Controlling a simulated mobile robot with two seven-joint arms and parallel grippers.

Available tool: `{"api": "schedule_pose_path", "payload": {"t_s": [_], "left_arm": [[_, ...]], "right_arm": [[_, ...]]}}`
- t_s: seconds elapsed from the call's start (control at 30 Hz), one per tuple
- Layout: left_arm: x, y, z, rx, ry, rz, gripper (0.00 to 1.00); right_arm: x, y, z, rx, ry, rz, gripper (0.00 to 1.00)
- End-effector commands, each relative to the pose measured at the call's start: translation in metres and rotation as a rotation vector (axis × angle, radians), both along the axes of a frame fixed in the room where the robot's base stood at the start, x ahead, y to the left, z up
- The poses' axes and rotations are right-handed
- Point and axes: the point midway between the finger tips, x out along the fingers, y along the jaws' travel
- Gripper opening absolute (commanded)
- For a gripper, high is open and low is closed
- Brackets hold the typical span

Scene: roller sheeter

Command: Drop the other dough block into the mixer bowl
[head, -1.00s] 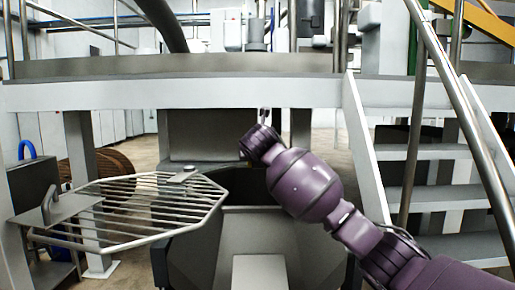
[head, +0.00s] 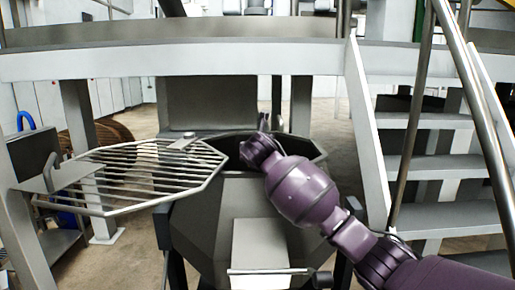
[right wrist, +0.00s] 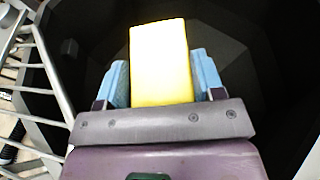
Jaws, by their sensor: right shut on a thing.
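The mixer bowl (head: 215,215) stands in the middle of the head view, a grey angular vessel with a dark open top. My right arm reaches in from the right, and my right gripper (head: 262,125) is over the bowl's opening. In the right wrist view, the right gripper (right wrist: 160,82) has its light blue fingers shut on a yellow dough block (right wrist: 160,62), with the bowl's dark interior (right wrist: 240,60) beyond it. The block cannot be made out in the head view. My left gripper is not in view.
A metal grate lid (head: 140,172) stands open at the bowl's left, close to the gripper in the right wrist view. A white platform beam (head: 200,63) runs behind the bowl. Stairs with a handrail (head: 430,165) are on the right.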

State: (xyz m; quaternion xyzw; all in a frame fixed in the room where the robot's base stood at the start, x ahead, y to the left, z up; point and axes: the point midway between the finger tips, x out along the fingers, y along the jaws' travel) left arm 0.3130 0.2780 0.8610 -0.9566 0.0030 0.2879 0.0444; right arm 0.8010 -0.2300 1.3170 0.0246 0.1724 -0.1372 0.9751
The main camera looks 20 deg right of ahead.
Motion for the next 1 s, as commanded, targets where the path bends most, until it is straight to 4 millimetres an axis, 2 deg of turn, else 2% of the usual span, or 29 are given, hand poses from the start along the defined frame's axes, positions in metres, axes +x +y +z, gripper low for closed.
{"api": "schedule_pose_path", "payload": {"t_s": [0.23, 0.27, 0.43, 0.77, 1.0], "left_arm": [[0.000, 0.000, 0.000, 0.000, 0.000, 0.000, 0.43], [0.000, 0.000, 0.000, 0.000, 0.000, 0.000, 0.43], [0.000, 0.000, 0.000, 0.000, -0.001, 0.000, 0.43], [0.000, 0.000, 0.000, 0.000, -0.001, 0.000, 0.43], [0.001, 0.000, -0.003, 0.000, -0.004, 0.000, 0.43]], "right_arm": [[0.000, 0.000, 0.000, 0.000, -0.001, 0.000, 0.30], [0.000, 0.000, 0.000, 0.000, -0.001, 0.000, 0.66], [0.000, 0.000, 0.000, 0.000, -0.001, 0.000, 0.91], [-0.002, 0.000, 0.000, -0.001, 0.001, -0.001, 0.91], [-0.022, 0.006, 0.007, -0.001, -0.002, 0.001, 0.91]]}}
